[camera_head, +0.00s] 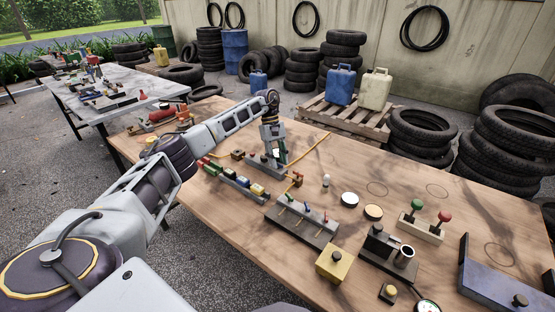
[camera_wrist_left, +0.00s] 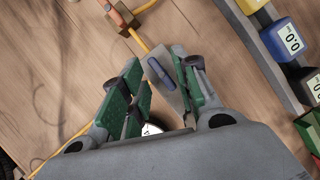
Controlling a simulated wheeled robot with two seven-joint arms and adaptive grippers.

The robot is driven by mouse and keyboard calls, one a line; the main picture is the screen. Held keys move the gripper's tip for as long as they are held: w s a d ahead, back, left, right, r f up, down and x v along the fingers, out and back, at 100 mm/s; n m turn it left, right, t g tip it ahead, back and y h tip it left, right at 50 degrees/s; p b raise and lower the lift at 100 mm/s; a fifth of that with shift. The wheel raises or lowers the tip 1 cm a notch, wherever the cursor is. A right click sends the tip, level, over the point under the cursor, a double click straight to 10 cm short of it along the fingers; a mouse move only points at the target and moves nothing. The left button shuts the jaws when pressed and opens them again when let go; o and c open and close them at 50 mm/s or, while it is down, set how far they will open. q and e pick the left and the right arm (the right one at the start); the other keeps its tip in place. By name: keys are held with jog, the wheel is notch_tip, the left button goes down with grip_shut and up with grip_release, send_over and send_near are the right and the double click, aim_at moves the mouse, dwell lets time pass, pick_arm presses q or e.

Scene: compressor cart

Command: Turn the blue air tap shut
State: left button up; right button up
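The blue tap handle (camera_wrist_left: 161,73) shows in the left wrist view as a short dark-blue bar over a grey plate (camera_wrist_left: 178,97). My left gripper (camera_wrist_left: 158,78) is open, with its green-padded fingers on either side of the handle. The handle looks nearer the right-hand finger; contact cannot be told. In the head view my left gripper (camera_head: 279,156) points down over the grey plate (camera_head: 258,163) on the wooden table, and largely hides the tap. My right gripper is not in view.
A yellow hose (camera_head: 312,150) runs from the tap area. A row of coloured blocks (camera_head: 232,178) lies close at the left, a small-levered manifold (camera_head: 303,220) in front. A white dial (camera_wrist_left: 152,129) is partly hidden behind the fingers. The table's right rear is fairly clear.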

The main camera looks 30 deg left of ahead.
pick_arm(q)
jog(key=shift+a+r, duration=0.15)
jog(key=shift+r, duration=0.1)
jog(key=v, duration=1.1)
jog(key=shift+r, duration=0.25)
jog(key=shift+r, duration=0.15)
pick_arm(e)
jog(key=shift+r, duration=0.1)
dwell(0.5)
pick_arm(q)
notch_tip(320, 180, up, 21)
jog(key=p, duration=2.2)
jog(key=shift+r, duration=0.25)
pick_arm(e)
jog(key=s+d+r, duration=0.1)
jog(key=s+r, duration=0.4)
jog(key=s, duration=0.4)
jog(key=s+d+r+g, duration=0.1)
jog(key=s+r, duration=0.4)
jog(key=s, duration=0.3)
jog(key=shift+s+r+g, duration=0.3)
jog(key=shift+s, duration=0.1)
pick_arm(q)
jog(key=shift+r, duration=0.15)
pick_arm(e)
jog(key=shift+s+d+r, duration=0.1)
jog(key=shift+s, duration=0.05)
